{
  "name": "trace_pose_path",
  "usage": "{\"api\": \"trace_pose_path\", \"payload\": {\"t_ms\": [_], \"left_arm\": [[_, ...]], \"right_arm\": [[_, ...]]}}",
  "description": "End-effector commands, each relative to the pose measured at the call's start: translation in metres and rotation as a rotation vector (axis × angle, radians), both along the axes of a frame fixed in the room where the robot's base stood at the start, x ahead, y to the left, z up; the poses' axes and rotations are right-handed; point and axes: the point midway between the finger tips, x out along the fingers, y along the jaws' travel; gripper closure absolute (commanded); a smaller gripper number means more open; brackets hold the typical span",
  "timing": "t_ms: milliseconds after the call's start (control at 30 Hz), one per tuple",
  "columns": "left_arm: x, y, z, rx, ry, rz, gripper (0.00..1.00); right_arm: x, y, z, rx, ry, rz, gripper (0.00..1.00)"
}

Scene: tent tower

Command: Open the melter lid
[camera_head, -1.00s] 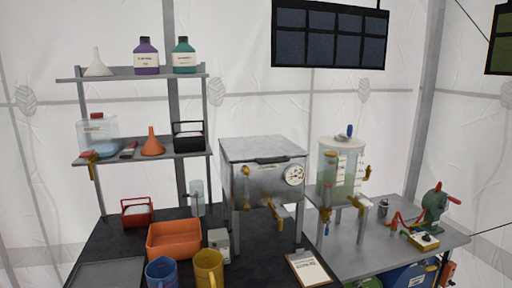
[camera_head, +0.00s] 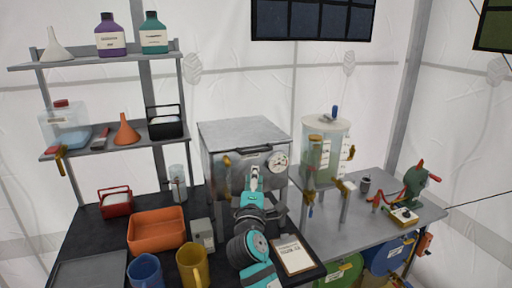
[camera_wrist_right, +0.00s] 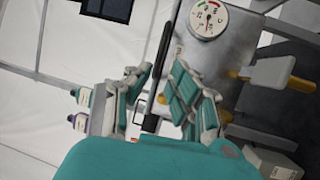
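The melter is a steel box on legs, its flat lid (camera_head: 244,132) lying closed on top. A black handle (camera_head: 253,149) runs along the lid's front edge. The melter's front carries a round dial gauge (camera_head: 279,160), also seen in the right wrist view (camera_wrist_right: 208,19). My right gripper (camera_head: 254,170) is in front of the melter, just below the handle. In the right wrist view its fingers (camera_wrist_right: 162,97) are spread, and the black handle (camera_wrist_right: 163,55) shows beyond and between them; contact cannot be told. My left gripper is not in view.
An orange bin (camera_head: 157,231), a blue jug (camera_head: 145,272), a yellow jug (camera_head: 193,268) and a clipboard (camera_head: 292,256) lie near my right arm. A clear-walled tank (camera_head: 326,150) stands right of the melter. Shelves (camera_head: 110,142) with bottles and funnels are at left.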

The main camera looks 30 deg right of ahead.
Motion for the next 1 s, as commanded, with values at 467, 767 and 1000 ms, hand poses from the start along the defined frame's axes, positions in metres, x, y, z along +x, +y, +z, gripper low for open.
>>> {"api": "trace_pose_path", "payload": {"t_ms": [467, 767, 1000], "left_arm": [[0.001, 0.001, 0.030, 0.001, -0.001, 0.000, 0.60], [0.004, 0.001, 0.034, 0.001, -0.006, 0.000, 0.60], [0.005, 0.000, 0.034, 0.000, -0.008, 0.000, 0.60]], "right_arm": [[0.078, -0.058, 0.020, 0.001, 0.001, 0.000, 0.79], [0.094, -0.069, 0.022, 0.000, 0.000, 0.002, 0.79], [0.095, -0.070, 0.021, 0.001, 0.000, 0.001, 0.79]]}}
